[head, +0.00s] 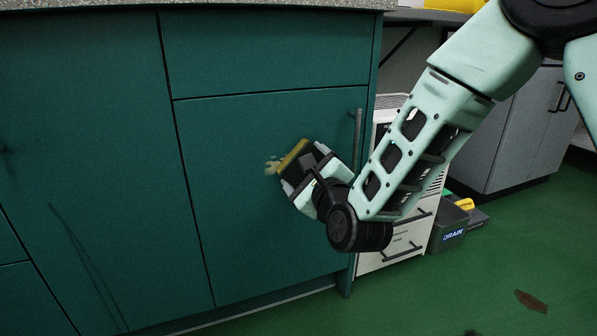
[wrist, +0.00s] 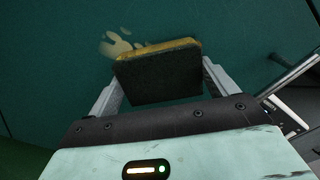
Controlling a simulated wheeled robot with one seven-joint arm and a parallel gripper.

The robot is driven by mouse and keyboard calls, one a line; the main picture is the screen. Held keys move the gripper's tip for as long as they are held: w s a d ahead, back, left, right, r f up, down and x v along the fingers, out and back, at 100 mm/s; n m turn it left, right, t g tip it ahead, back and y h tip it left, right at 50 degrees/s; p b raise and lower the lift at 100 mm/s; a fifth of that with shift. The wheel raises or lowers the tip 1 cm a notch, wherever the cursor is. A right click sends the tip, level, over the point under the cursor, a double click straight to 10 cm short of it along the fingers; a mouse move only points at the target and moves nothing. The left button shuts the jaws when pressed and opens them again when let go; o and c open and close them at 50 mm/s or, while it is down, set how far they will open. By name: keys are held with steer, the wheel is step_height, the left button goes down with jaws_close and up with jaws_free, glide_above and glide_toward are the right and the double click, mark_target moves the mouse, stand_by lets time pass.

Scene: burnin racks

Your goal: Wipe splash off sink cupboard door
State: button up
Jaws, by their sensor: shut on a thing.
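The teal cupboard door (head: 240,230) carries a pale beige splash (head: 271,165), which also shows in the wrist view (wrist: 115,46). My gripper (head: 291,166) is shut on a sponge (head: 292,155) with a yellow face and a dark backing. In the wrist view the sponge (wrist: 158,75) sits between the two fingers, its yellow edge toward the door. The sponge is just right of the splash and hides part of it. I cannot tell whether it touches the door. The vertical door handle (head: 357,140) is to the right of my gripper.
A drawer front (head: 265,45) is above the door, under a speckled worktop (head: 250,4). A white appliance (head: 390,240) and a dark bin marked DRAIN (head: 449,232) stand to the right. The green floor (head: 440,295) is mostly clear, with a brown leaf-like piece (head: 531,301).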

mark_target(263, 165)
steer(key=shift+a, duration=0.1)
steer(key=shift+s+a+b, duration=0.2)
steer(key=shift+s+a, duration=0.1)
steer(key=shift+a, duration=0.8)
steer(key=shift+s+a+b, duration=0.2)
steer(key=shift+s+a, duration=0.05)
steer(key=shift+a, duration=0.8)
steer(key=shift+s+a+b, duration=0.2)
steer(key=shift+s+a, duration=0.1)
steer(key=shift+a, duration=0.8)
steer(key=shift+s+a+r, duration=0.1)
steer(key=shift+s+a, duration=0.05)
steer(key=shift+a, duration=0.3)
steer(key=shift+c, duration=0.4)
steer(key=shift+b+v, duration=0.5)
steer(key=shift+v, duration=2.45)
steer(key=shift+d, duration=0.2)
steer(key=shift+v, duration=1.45)
